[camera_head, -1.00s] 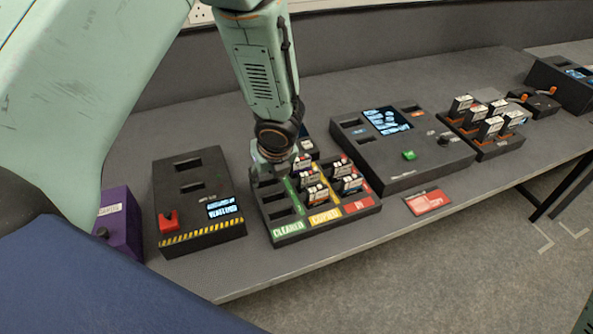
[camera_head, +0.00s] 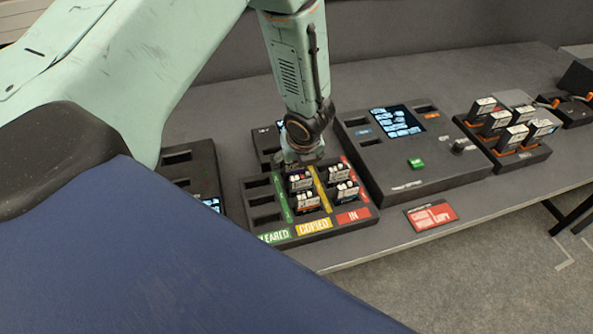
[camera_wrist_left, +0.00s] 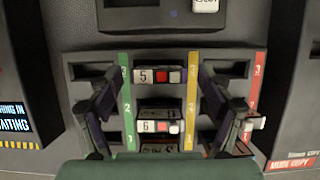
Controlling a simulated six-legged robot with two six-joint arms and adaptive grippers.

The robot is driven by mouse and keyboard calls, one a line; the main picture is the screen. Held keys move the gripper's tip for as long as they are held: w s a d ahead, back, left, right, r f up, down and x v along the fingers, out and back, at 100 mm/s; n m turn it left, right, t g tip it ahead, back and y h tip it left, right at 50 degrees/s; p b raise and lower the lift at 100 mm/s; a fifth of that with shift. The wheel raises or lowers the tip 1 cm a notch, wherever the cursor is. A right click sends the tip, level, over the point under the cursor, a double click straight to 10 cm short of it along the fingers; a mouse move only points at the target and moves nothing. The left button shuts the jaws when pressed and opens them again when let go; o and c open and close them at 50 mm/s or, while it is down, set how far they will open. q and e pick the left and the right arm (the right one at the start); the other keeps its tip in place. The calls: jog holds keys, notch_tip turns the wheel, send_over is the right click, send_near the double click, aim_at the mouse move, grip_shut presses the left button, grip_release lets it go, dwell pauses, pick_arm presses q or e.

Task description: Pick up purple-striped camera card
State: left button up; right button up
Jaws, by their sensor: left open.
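The sorting tray (camera_head: 283,238) has columns marked CLEARED, COPIED and IN. Two cards stand in the COPIED column, a rear one (camera_head: 300,181) and a front one (camera_head: 306,202). Two more stand in the IN column, a rear one (camera_head: 338,174) and a front one (camera_head: 346,191). In the left wrist view the COPIED cards read 5 (camera_wrist_left: 157,76) and 6 (camera_wrist_left: 159,127). My right gripper is not in view.
A console with a screen and green button (camera_head: 416,163) stands right of the tray. A rack of several cards (camera_head: 507,158) is further right. A red sign plate (camera_head: 431,216) lies near the table's front edge. A dark box (camera_head: 188,168) stands to the left.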

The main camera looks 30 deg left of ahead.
pick_arm(q)
jog(key=shift+x, duration=1)
jog(key=shift+s+r, duration=0.15)
jog(key=shift+r, duration=0.05)
jog(key=shift+d, duration=0.1)
jog(key=shift+c, duration=1)
jog(key=shift+a+f, duration=0.1)
jog(key=shift+a, duration=0.1)
jog(key=c, duration=0.6)
jog(key=shift+d, duration=0.1)
jog(key=c, duration=0.5)
